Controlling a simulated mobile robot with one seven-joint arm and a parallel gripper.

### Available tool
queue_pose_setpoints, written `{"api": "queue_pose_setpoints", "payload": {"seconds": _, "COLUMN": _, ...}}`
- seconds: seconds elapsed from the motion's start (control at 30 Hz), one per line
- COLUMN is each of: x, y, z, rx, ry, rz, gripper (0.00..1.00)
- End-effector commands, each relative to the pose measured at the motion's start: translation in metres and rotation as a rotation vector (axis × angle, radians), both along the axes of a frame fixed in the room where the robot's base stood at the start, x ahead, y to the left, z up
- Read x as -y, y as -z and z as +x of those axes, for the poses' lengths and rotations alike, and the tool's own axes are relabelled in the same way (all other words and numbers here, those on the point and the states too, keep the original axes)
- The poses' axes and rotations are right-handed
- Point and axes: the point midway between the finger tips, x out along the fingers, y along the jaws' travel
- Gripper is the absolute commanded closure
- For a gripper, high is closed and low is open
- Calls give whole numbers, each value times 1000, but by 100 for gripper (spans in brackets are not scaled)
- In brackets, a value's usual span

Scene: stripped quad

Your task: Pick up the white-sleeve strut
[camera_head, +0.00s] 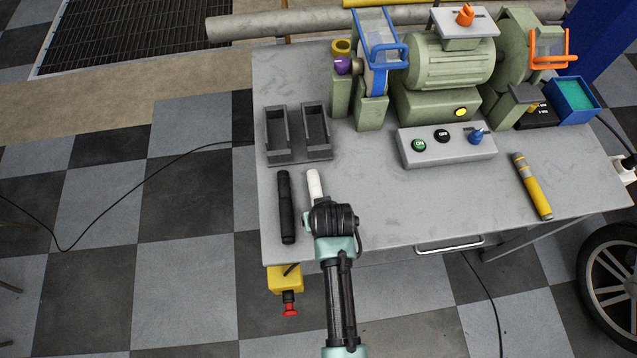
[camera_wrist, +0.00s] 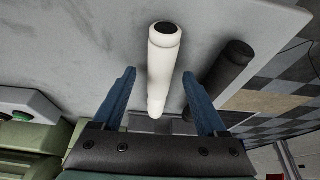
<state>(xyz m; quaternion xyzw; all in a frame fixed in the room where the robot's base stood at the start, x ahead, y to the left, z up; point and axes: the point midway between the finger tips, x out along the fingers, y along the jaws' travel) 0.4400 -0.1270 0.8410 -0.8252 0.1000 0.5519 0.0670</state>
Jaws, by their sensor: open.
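The white-sleeve strut (camera_head: 314,184) lies on the grey bench top near its front left part, its lower end hidden under my gripper (camera_head: 325,204) in the head view. In the wrist view the white strut (camera_wrist: 161,62) has a dark end cap and runs lengthwise between the two blue fingers of my open gripper (camera_wrist: 158,76). Neither finger clearly touches it; I cannot tell the height gap. A similar black-sleeve strut (camera_head: 286,207) lies just left of it in the head view, and it shows outside the right finger in the wrist view (camera_wrist: 226,76).
A dark two-slot holder (camera_head: 299,157) stands behind the struts. A green bench grinder (camera_head: 448,68) and a grey switch box (camera_head: 447,151) stand to the right. A yellow-grey tool (camera_head: 533,186) lies at the right. The bench's front middle is clear.

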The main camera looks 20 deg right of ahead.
Motion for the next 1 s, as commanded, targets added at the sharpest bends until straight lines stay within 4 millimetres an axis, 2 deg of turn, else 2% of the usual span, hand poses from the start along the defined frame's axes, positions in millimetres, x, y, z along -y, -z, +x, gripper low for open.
{"api": "queue_pose_setpoints", "payload": {"seconds": 1.0, "x": 0, "y": 9, "z": 2, "rx": 1, "ry": 0, "rz": 0, "gripper": 25}}
